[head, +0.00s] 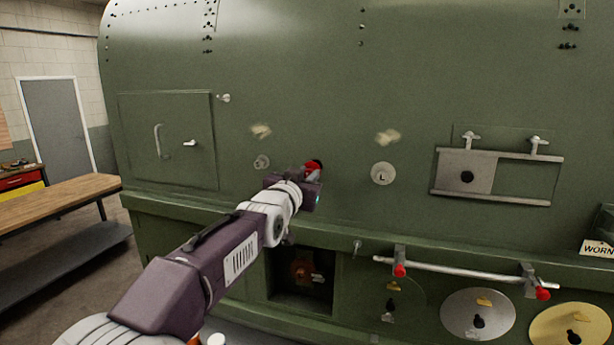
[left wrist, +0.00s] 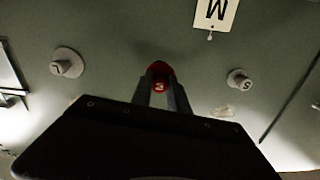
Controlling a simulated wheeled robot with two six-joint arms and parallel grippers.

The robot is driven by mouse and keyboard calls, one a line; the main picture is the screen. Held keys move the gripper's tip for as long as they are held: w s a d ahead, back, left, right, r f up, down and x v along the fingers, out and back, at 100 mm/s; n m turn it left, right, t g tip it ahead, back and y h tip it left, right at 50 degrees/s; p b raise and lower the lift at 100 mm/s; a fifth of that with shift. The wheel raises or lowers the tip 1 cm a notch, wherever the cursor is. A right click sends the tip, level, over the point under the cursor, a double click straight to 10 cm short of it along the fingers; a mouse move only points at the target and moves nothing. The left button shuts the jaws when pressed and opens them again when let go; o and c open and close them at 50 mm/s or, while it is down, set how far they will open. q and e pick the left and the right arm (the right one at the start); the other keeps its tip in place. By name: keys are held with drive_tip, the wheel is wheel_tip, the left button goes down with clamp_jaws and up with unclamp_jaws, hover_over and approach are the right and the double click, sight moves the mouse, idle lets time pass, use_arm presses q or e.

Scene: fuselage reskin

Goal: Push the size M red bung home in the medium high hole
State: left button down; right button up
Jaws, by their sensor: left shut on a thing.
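The red bung (head: 312,167) is between the fingers of my left gripper (head: 311,174), against the green fuselage side between the S and L fittings. In the left wrist view the red bung (left wrist: 158,76) shows between the two grey fingertips (left wrist: 160,92), with a pale mark on its face. My left gripper is shut on it. A dark patch beside the bung in the head view looks like the hole; the gripper hides the rest, and I cannot tell how deep the bung sits. My right gripper is not in view.
A round L fitting (head: 383,173) is right of the bung, and a smaller S fitting (head: 261,162) left. An M tag (left wrist: 215,12) hangs near in the left wrist view. Below are a ledge, an open recess (head: 301,275) and a rail (head: 465,270) with red ends.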

use_arm(q)
drive_tip(key=shift+p+x, duration=1.25)
drive_tip(key=shift+x, duration=0.45)
drive_tip(key=c, duration=1.3)
unclamp_jaws()
drive_tip(key=shift+o, duration=0.6)
drive_tip(key=b+v, duration=0.4)
drive_tip(key=v, duration=0.1)
drive_tip(key=shift+b, duration=0.35)
